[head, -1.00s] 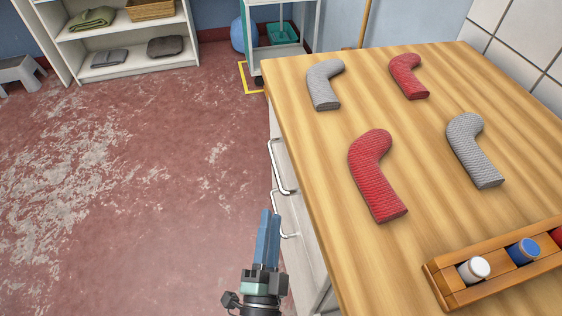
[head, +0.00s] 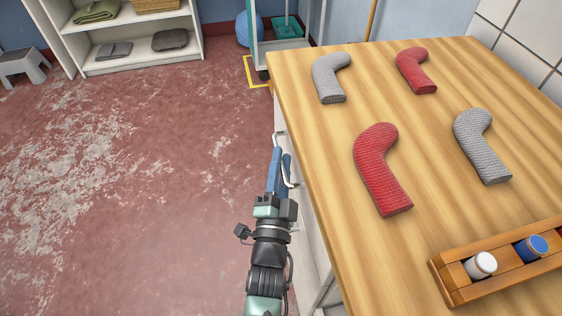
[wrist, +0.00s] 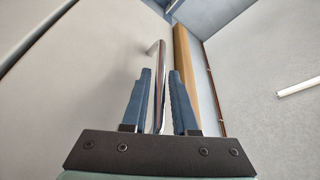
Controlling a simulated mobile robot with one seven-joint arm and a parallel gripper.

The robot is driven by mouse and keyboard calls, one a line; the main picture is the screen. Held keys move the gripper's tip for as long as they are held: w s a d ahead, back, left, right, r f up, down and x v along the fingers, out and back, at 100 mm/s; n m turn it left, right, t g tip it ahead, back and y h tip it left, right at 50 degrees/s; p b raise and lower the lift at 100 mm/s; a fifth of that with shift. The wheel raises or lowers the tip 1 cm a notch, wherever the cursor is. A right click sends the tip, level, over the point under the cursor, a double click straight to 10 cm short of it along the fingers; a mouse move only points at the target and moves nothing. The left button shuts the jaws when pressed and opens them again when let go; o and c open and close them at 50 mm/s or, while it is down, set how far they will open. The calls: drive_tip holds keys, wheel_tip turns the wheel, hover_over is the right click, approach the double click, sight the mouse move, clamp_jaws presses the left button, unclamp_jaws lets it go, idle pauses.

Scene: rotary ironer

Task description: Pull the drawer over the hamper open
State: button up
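The wooden-topped counter (head: 330,190) has a pale front with a metal bar handle (head: 291,184) on its left side. My gripper (head: 282,153) is at that handle, with its blue fingers pointing away along the front. In the wrist view my gripper (wrist: 160,75) is open, and the handle (wrist: 158,88) runs between the two fingers with a gap visible on the left. The pale panel (wrist: 75,60) beside the handle looks like the drawer front. The drawer looks closed. My arm hides part of the front, and I see no hamper.
Red and grey curved padded pieces lie on the counter, with a wooden tray (head: 445,287) of spools at its near right. A white shelf (head: 140,60) and a trolley (head: 262,70) stand at the back. The red floor (head: 130,200) on the left is clear.

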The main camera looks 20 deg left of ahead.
clamp_jaws()
idle(1.3)
